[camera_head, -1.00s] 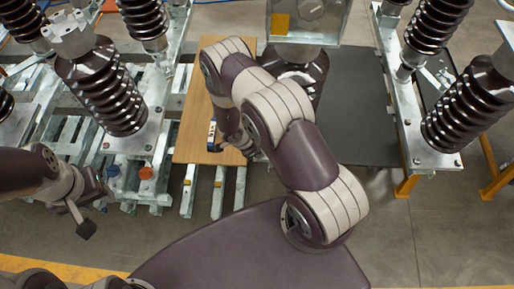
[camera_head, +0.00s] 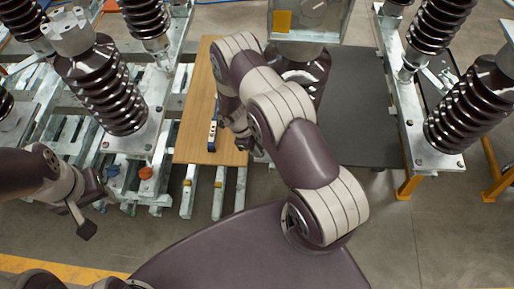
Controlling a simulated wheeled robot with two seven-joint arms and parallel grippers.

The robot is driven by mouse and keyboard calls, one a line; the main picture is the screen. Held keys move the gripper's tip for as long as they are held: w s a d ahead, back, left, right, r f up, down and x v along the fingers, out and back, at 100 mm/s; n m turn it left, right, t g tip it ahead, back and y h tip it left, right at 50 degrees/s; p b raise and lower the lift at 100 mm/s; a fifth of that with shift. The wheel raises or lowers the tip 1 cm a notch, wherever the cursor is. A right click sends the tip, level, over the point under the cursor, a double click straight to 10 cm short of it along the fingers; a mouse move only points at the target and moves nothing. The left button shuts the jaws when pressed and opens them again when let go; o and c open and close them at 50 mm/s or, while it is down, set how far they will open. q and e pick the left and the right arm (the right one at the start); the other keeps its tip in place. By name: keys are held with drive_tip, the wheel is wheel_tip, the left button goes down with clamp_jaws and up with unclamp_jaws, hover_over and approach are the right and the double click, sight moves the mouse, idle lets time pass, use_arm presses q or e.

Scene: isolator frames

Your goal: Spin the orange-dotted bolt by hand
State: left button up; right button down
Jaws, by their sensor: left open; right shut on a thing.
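An orange-marked bolt (camera_head: 146,172) sits on the galvanised base at the left, below the foot of a brown ribbed insulator (camera_head: 103,85). My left gripper (camera_head: 92,215) is open and empty, to the lower left of this bolt and apart from it. My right gripper (camera_head: 240,133) is over the right side of the wooden board (camera_head: 190,135), partly hidden by my own arm. It seems shut on a slim blue-and-white tool (camera_head: 212,130); the contact is hard to see. The tool is over the board, to the right of the bolt.
A blue-marked bolt (camera_head: 112,171) is left of the orange one. A black mat (camera_head: 365,110) lies right of my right arm. Another insulator frame (camera_head: 425,155) on orange legs stands at the right. Slatted metal rails (camera_head: 219,190) run below the board.

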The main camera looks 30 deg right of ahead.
drive_tip(key=shift+w+r, duration=0.1)
idle(0.4)
drive_tip(key=c, duration=1)
unclamp_jaws()
drive_tip(key=shift+w+a+r, duration=0.1)
drive_tip(key=shift+w+r, duration=0.05)
drive_tip(key=shift+r, duration=0.15)
drive_tip(key=b+v, duration=0.3)
drive_tip(key=v, duration=0.9)
drive_tip(key=shift+b, duration=0.35)
